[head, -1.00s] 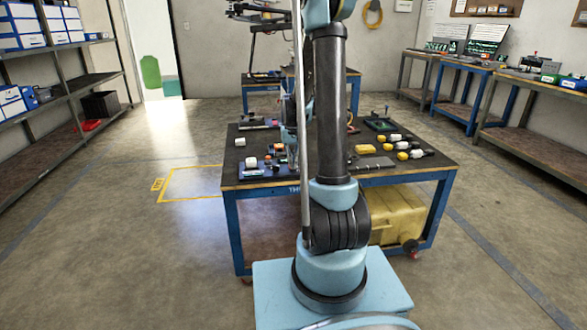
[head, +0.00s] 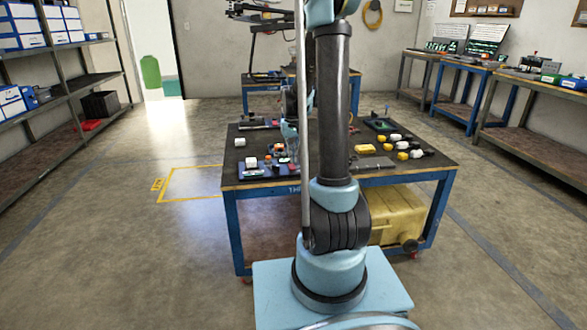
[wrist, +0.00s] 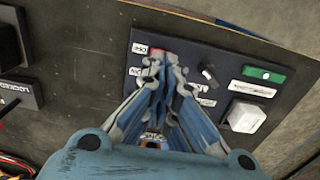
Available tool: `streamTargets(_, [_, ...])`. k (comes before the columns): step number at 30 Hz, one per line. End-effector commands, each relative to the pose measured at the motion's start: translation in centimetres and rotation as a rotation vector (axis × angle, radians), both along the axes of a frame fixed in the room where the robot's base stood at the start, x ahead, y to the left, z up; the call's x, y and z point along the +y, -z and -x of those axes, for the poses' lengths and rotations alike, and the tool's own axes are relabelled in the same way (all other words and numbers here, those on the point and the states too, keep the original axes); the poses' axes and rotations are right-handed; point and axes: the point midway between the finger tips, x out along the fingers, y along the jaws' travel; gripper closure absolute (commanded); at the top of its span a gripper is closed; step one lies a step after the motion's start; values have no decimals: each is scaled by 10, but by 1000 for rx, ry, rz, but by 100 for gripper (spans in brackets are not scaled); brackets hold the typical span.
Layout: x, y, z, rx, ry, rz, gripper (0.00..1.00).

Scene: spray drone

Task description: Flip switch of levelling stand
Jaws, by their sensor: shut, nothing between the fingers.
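A dark panel (wrist: 207,50) lies under my gripper (wrist: 165,62) in the wrist view. It carries white labels, a small black lever or knob (wrist: 208,72), a green-and-white rocker-like part (wrist: 263,74) and a white block (wrist: 244,115). My gripper is shut and empty; its fingertips are over the panel's left part, beside a small red part (wrist: 157,49). I cannot tell whether they touch it. The fingers hide the panel's lower left. In the head view the panel (head: 258,173) lies at the table's front left. I cannot tell which part is the levelling stand's switch.
Black labelled items (wrist: 14,92) and coloured wires (wrist: 14,170) lie at the left in the wrist view. The blue-framed table (head: 400,176) holds yellow and white pieces (head: 402,155) at its right. Floor is open to the left.

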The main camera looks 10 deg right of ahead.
Motion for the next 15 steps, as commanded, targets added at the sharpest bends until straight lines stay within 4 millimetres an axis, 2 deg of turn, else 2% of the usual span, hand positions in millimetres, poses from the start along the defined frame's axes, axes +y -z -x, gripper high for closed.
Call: streamTargets(15, [0,-32,0,0,0,0,100])
